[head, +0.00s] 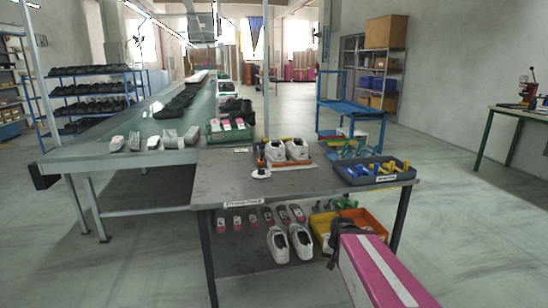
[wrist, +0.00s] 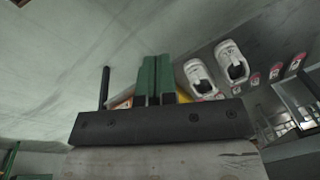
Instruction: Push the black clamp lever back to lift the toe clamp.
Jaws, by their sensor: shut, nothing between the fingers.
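My gripper (wrist: 156,60) is shut in the wrist view, its two green fingers side by side with nothing seen between them. In the head view I cannot make out its fingers clearly. Two white shoes (head: 286,150) sit on an orange-edged base on the grey table. A small black and orange upright piece (head: 262,159) stands at their left. The black clamp lever and toe clamp are too small to tell for certain in the head view. The wrist view shows neither clearly; it faces the floor and lower shelf.
A dark tray (head: 375,172) with yellow and blue pieces is at the table's right. A white disc-like piece (head: 261,174) lies near the front. Below are white shoes (head: 289,243), also in the wrist view (wrist: 200,78), and a yellow bin (head: 320,227). The table's front left is clear.

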